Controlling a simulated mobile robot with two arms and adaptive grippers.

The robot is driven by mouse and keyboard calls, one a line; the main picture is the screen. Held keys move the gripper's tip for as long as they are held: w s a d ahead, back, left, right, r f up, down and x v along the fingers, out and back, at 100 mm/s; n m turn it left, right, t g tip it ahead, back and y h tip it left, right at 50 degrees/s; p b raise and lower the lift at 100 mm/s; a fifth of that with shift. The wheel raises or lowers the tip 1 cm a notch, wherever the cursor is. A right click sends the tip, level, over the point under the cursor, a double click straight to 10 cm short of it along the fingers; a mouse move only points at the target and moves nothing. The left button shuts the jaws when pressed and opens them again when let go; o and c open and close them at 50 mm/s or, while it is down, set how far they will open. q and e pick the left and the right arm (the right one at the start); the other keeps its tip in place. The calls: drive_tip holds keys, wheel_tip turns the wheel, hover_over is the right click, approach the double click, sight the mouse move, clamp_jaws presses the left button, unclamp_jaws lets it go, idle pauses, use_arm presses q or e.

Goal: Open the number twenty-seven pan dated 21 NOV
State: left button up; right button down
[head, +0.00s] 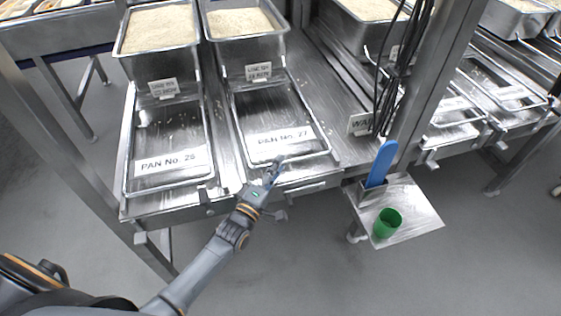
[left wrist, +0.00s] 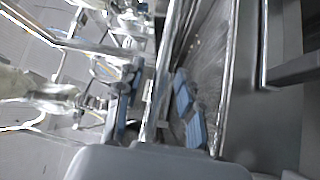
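The sliding lid labelled PAN No. 27 (head: 262,108) lies in front of a pan full of rice (head: 243,22). A small date tag (head: 258,71) stands at the lid's far end; its date is too small to read surely. My left gripper (head: 274,168) is at the near edge of this lid. In the left wrist view, a metal bar (left wrist: 160,75) runs between the two blue-grey fingers of my left gripper (left wrist: 156,112), with gaps beside it, so the gripper looks open around the bar. My right gripper is not in view.
The PAN No. 26 lid (head: 168,131), with its own rice pan (head: 158,28), lies to the left. At right, a small metal shelf (head: 420,215) holds a green cup (head: 387,223) and a blue paddle (head: 382,160). An upright post with black cables (head: 400,60) stands behind it.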

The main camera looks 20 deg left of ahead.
use_arm(q)
drive_tip(key=shift+x, duration=0.9)
drive_tip(key=shift+w, duration=0.15)
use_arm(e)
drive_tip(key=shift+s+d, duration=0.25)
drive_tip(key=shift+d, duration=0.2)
use_arm(q)
clamp_jaws()
drive_tip(key=shift+d, duration=0.1)
